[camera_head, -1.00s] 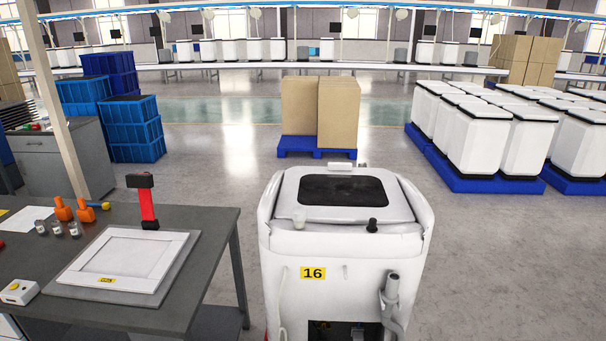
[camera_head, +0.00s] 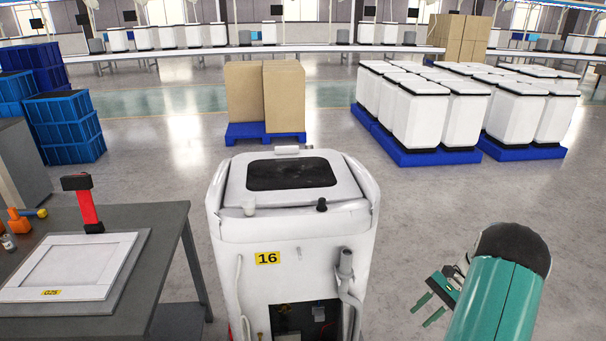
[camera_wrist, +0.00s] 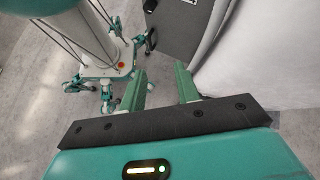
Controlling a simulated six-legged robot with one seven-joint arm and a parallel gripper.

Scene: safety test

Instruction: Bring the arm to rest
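My arm, teal with a dark grey joint, shows at the lower right in the head view, over bare floor and right of the white machine. My gripper (camera_head: 427,311) sticks out from it to the left, its two green fingers apart. In the wrist view my gripper (camera_wrist: 160,80) also shows open, with nothing between the fingers. My own base and legs are at the upper left of the wrist view. A large white surface, which I cannot identify for sure, is close at the right there.
The white machine labelled 16 (camera_head: 290,220) stands ahead at the centre. A grey workbench (camera_head: 165,230) with a white framed panel (camera_head: 70,268) and a red-handled tool (camera_head: 88,208) is at left. Boxes on a blue pallet (camera_head: 265,134) and white bins (camera_head: 420,115) stand behind. Floor at right is clear.

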